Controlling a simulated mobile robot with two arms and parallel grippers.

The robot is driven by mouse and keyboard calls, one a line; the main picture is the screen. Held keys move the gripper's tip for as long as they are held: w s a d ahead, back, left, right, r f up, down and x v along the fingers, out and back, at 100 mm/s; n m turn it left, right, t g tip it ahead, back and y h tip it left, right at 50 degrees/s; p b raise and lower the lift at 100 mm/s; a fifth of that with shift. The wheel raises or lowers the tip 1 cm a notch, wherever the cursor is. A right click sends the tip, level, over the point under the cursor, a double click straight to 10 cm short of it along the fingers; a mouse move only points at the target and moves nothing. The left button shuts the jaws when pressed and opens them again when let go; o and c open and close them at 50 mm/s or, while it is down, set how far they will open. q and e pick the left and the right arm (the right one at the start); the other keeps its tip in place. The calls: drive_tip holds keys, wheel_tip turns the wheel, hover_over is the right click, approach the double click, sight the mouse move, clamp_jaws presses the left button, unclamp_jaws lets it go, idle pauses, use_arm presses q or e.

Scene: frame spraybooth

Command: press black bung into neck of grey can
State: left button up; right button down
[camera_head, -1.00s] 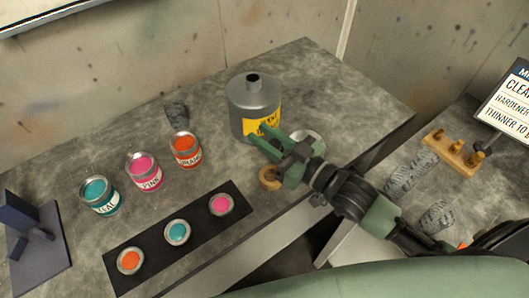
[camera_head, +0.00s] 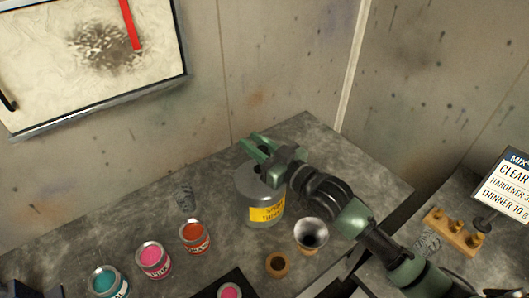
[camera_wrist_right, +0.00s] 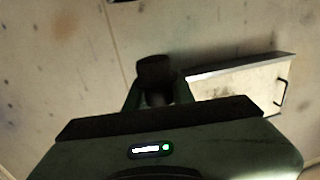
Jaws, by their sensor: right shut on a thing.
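The grey can (camera_head: 262,204) with a yellow label stands upright on the bench in the head view. My right gripper (camera_head: 256,147) is above the can's top, its green fingers reaching left over the neck. In the right wrist view, a black bung (camera_wrist_right: 155,70) sits between the fingers of my right gripper (camera_wrist_right: 157,92), which is shut on it. The fingers largely hide the bung and the can's neck in the head view, so I cannot tell whether the bung touches the neck. My left gripper is not in view.
A funnel (camera_head: 311,235) and a round tan ring (camera_head: 277,264) stand right of and in front of the can. Orange (camera_head: 194,237), pink (camera_head: 153,260) and teal (camera_head: 108,282) paint tins stand to the left. A wooden peg rack (camera_head: 454,232) is at the right.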

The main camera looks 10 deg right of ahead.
drive_tip(key=w+f+b, duration=0.1)
drive_tip(key=f, duration=0.1)
drive_tip(key=w+f+b, duration=0.1)
drive_tip(key=shift+a+f, duration=0.1)
drive_tip(key=shift+f, duration=0.25)
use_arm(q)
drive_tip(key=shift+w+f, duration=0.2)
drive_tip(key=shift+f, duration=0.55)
use_arm(e)
drive_tip(key=shift+f, duration=0.15)
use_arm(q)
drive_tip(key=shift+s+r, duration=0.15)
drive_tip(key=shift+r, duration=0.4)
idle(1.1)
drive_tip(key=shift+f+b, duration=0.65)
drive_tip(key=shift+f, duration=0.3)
use_arm(e)
drive_tip(key=shift+f, duration=1.35)
drive_tip(key=c, duration=1.1)
unclamp_jaws()
